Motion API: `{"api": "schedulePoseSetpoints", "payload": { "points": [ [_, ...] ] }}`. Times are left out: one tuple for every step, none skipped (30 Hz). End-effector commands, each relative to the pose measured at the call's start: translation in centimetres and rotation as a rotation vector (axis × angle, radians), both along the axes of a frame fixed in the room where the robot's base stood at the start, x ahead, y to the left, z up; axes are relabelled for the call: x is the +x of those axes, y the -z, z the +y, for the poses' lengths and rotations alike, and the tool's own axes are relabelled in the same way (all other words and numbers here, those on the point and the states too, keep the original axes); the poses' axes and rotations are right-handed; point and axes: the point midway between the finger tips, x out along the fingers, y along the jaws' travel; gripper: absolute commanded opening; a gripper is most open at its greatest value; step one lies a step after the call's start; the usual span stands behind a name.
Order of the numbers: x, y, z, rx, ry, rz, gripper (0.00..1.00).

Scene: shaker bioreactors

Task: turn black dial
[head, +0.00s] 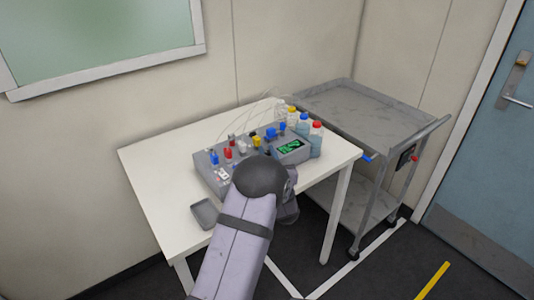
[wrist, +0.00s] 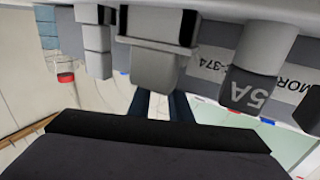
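A grey console (head: 204,172) with small red, blue, yellow and white knobs stands on the white table. In the head view my arm's dark joint covers its front middle, and I cannot single out the black dial. My gripper's fingertips are hidden behind my arm there. A large dark shape covers the bottom. No finger gap shows.
Several capped bottles (head: 316,140) stand at the console's right end, with thin tubes behind. A small grey tray (head: 205,213) lies on the table (head: 155,190), left of my arm. A grey cart (head: 370,110) stands to the right. The table's left side is clear.

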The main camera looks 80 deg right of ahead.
Motion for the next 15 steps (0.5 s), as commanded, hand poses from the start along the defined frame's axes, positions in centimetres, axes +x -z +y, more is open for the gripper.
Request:
{"api": "schedulePoseSetpoints", "payload": {
  "points": [
    [0.03,-0.01,0.01,0.0,-0.001,0.0,0.0],
    [0.02,-0.01,0.02,0.0,-0.001,0.0,0.0],
    [0.03,-0.01,0.02,0.0,-0.001,0.0,0.0],
    [0.02,-0.01,0.02,0.0,-0.001,0.0,0.0],
    [0.02,-0.01,0.02,0.0,-0.002,0.0,0.0],
    [0.0,0.0,0.0,-0.001,-0.006,0.0,0.0],
    [-0.01,0.0,-0.01,-0.002,-0.01,-0.001,0.0],
    [-0.01,0.0,-0.04,-0.002,-0.018,-0.001,0.0],
    [-0.07,-0.03,-0.08,-0.005,-0.029,-0.001,0.0],
    [-0.08,-0.04,-0.1,-0.006,-0.042,-0.001,0.0],
    [-0.1,-0.04,-0.12,-0.007,-0.056,-0.001,0.0],
    [-0.08,-0.05,-0.14,-0.007,-0.078,-0.002,0.0],
    [-0.12,-0.06,-0.15,-0.009,-0.095,-0.001,0.0],
    [-0.15,-0.04,-0.14,-0.008,-0.113,-0.002,0.0],
    [-0.13,-0.05,-0.15,-0.009,-0.139,0.0,0.0]
  ]
}}
